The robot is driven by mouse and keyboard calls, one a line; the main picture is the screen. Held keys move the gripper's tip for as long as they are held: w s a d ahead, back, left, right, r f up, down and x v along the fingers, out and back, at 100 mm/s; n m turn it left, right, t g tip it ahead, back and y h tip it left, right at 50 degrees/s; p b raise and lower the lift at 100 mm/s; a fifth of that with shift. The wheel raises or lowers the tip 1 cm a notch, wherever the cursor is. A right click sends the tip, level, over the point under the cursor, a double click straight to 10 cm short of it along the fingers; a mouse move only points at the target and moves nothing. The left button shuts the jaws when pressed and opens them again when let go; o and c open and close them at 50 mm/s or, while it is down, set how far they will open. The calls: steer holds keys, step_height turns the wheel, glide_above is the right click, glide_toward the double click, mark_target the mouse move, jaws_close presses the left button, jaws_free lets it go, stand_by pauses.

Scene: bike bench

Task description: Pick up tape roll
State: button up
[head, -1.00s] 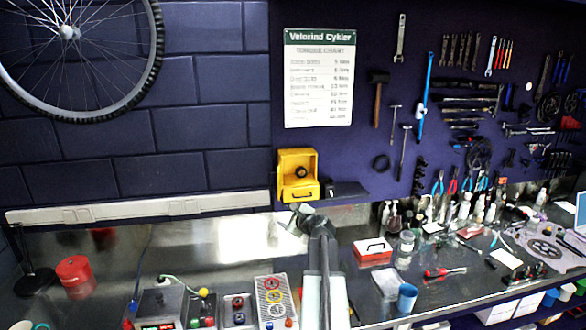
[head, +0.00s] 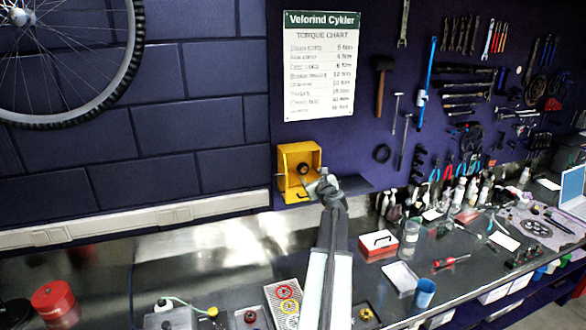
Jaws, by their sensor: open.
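A small dark round object with a lighter centre (head: 303,168), which looks like the tape roll, sits inside an open-fronted yellow box (head: 284,166) on the wall. My gripper (head: 322,183) is raised in front of the yellow box's lower right corner, below and right of the round object. It is open, appears empty, and seems apart from the object. My gripper hides part of the box's lower right edge.
A dark shelf (head: 352,186) juts out just right of my gripper.

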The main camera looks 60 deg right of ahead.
mark_target(304, 176)
steer(key=x, duration=0.3)
steer(key=shift+w+a, duration=0.15)
steer(key=shift+w, duration=0.15)
steer(key=x, duration=0.5)
steer(key=shift+r+b, duration=0.15)
steer(key=shift+b, duration=0.25)
steer(key=shift+s+r, duration=0.1)
steer(key=shift+s, duration=0.1)
steer(key=shift+c, duration=0.4)
steer(key=c, duration=1)
